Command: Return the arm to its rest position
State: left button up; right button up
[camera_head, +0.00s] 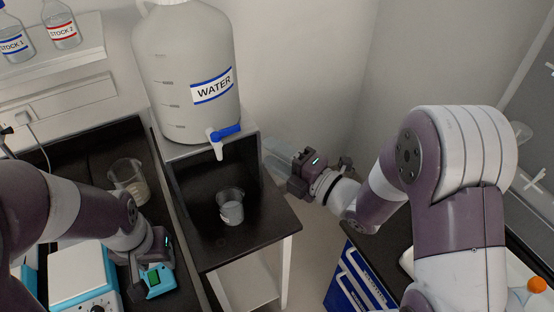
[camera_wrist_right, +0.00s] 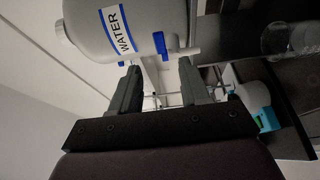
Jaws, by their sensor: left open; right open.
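My right gripper (camera_head: 278,160) is in the head view, to the right of the water carboy and its stand. It holds nothing, and its two fingers show apart in the right wrist view (camera_wrist_right: 156,88). My left gripper (camera_head: 158,272) is at the lower left, low over the dark bench beside a teal-and-white device. Its fingers are hard to make out. The large grey carboy (camera_head: 188,75) labelled WATER has a blue tap (camera_head: 226,132). It also shows in the right wrist view (camera_wrist_right: 130,28).
A small beaker (camera_head: 231,208) stands on the dark stand (camera_head: 262,232) below the tap. Another beaker (camera_head: 127,180) stands on the left bench. Two stock bottles (camera_head: 60,25) sit on the back shelf. A blue drawer unit (camera_head: 356,280) is at the lower right.

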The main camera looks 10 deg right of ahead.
jog(key=shift+s+d, duration=0.1)
jog(key=shift+s, duration=0.05)
dwell(0.3)
jog(key=s+d+f+m+g+h, duration=0.1)
jog(key=d+f+m+g+h, duration=0.3)
jog(key=d+f+m+h, duration=0.75)
jog(key=s+a+m+g, duration=0.1)
jog(key=s+m+g, duration=0.7)
jog(key=s+m, duration=0.4)
jog(key=shift+s+r+m, duration=0.2)
jog(key=shift+r+m, duration=0.2)
jog(key=shift+m, duration=0.85)
